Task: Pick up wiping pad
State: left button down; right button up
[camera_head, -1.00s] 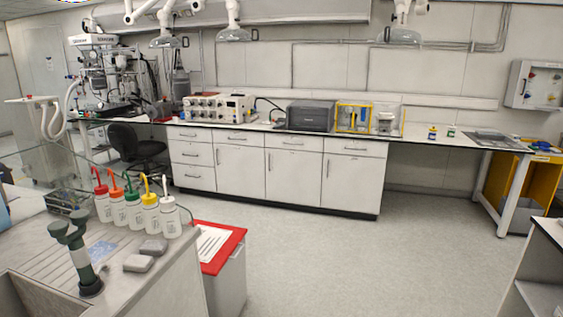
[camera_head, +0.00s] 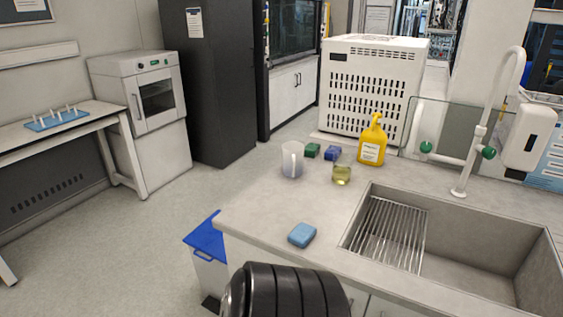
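A light blue pad (camera_head: 302,235), which looks like a wiping pad, lies flat near the front left corner of the grey counter (camera_head: 255,200), left of the sink. A small green block (camera_head: 312,150) and a dark blue block (camera_head: 332,153) sit farther back; I cannot tell whether they are pads too. A black ribbed part of my own arm shows at the bottom edge, in front of the counter. Neither gripper shows, and nothing is seen touching the light blue pad.
A sink (camera_head: 470,280) with a metal rack (camera_head: 390,235) and tall tap (camera_head: 478,140) is right of the pad. A clear beaker (camera_head: 292,160), a small yellowish dish (camera_head: 341,175) and a yellow bottle (camera_head: 372,142) stand behind. A blue-lidded bin (camera_head: 205,232) is beside the counter; floor at left is clear.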

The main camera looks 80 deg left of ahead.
aim_at(303, 233)
jog(key=u, duration=2.55)
